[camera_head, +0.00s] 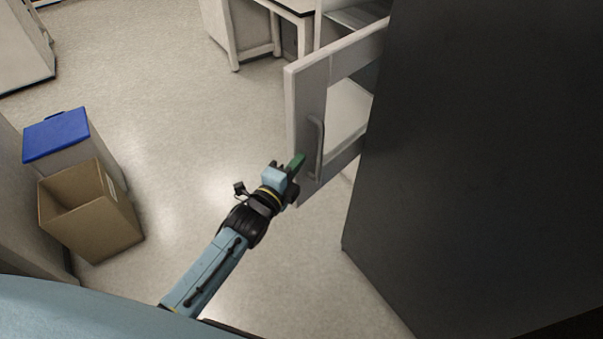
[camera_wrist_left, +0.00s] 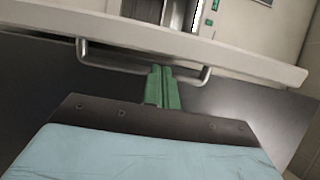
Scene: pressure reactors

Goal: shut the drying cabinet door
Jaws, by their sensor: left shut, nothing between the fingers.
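The drying cabinet door (camera_head: 309,100) stands open in the head view, a pale-framed panel with a window and a bar handle (camera_head: 317,148). In the left wrist view the door (camera_wrist_left: 240,62) spans the picture, with its handle (camera_wrist_left: 98,60) across it. My left gripper (camera_head: 297,163) has green fingers, shut and empty, close to the door face beside the handle. In the wrist view the fingers (camera_wrist_left: 161,84) overlap the handle's middle; I cannot tell whether they touch it. My right gripper is not in view.
A large dark panel (camera_head: 470,150) fills the right side. An open cardboard box (camera_head: 105,215) and a bin with a blue lid (camera_head: 57,135) stand on the floor at left. A bench (camera_head: 240,35) is at the back. The floor between is clear.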

